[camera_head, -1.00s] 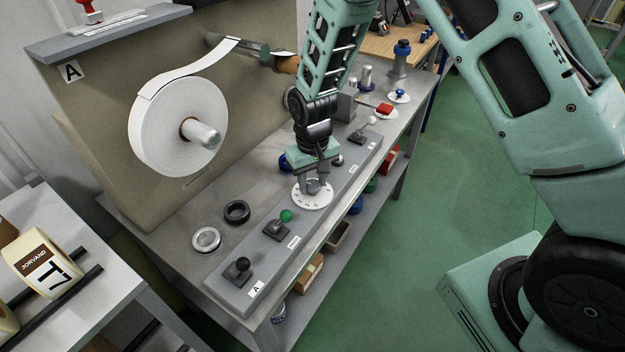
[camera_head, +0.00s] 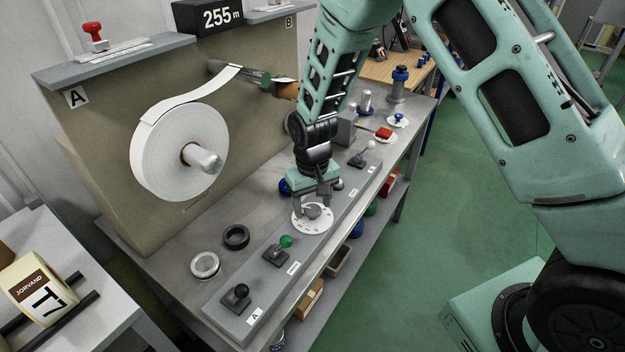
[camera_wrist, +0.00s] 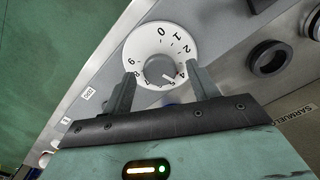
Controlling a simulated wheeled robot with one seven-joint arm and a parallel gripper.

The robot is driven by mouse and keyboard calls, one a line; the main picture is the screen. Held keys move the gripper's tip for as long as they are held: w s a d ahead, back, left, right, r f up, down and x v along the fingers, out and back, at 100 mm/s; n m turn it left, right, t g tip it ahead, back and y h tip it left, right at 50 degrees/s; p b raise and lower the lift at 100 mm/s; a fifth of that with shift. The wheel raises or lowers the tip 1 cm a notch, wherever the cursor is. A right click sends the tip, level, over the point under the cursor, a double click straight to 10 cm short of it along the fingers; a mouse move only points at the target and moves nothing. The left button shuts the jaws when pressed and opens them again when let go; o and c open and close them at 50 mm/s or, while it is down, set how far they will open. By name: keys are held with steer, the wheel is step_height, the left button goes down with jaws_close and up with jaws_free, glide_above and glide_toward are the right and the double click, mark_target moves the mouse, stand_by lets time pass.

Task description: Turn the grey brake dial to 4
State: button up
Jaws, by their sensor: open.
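The brake dial shows as a white numbered disc (camera_head: 326,226) with a grey knob (camera_head: 312,211) on the sloped grey control panel (camera_head: 262,270). In the wrist view the dial (camera_wrist: 145,40) shows its numbers, and the white mark on the knob (camera_wrist: 158,68) points toward the 4, at the knob's lower right. Some digits are hidden by a finger or too small to read. My gripper (camera_head: 320,197) is just above the dial.
A green-knobbed lever (camera_head: 285,241) and a black-knobbed lever (camera_head: 240,291) stand nearer on the panel. A white-knobbed lever (camera_head: 368,148) stands beyond. Black (camera_head: 236,236) and silver (camera_head: 205,264) rings lie on the bench. A paper roll (camera_head: 165,150) hangs at left.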

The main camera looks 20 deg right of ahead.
mark_target(313, 208)
step_height(313, 208, up, 17)
steer(key=b, duration=0.2)
steer(key=shift+f, duration=0.1)
stand_by(0.4)
